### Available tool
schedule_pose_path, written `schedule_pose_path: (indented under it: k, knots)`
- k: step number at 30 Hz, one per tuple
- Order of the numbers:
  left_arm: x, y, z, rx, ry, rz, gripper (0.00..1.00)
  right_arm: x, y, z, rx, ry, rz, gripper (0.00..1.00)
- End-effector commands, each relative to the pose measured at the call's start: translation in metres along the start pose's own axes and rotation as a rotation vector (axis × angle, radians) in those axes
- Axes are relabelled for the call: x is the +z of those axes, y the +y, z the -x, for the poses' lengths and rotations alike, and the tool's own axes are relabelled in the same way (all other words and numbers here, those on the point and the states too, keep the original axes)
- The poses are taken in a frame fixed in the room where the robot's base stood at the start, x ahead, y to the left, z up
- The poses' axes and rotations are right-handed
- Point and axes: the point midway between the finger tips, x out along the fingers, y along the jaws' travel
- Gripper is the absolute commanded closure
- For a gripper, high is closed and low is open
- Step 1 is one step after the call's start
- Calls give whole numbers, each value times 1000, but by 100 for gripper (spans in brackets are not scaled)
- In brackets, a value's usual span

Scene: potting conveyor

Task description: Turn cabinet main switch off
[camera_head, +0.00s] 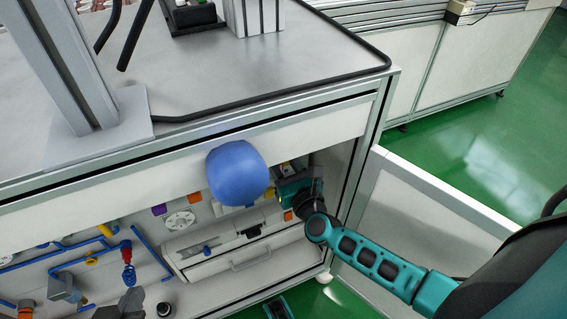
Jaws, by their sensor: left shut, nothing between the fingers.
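The cabinet (290,132) is a grey bench-like unit with an open front below its top. I cannot make out the main switch for certain; small orange, yellow and dark parts lie close around the gripper.
A large blue rounded object (238,173) hangs in front of the opening, close left of the gripper. A white door panel (420,222) stands open at right. Blue pipes (85,255), small fittings and a drawer unit (235,250) fill the opening. Green floor (500,140) is clear at right.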

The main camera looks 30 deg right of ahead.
Motion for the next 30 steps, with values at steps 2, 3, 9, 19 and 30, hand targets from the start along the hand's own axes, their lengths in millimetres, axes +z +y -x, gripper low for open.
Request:
schedule_pose_path:
  k: [2, 3, 9, 19, 30]
  knots:
    - [0, 0, 0, 1, 1, 0, 100, 0, 0, 0, 0, 0, 0, 57]
    - [0, 0, 0, 1, 1, 0, 100, 0, 0, 0, 0, 0, 0, 60]
    - [0, 1, 0, 1, 1, 1, 100, 0, 0, 0, 0, 0, 0, 79]
    - [0, 1, 0, 2, 0, 1, 100, 0, 0, 1, 0, 0, 0, 100]
    - [3, 2, 2, 2, -7, 3, 100, 0, 1, 1, -1, 1, 53, 100]
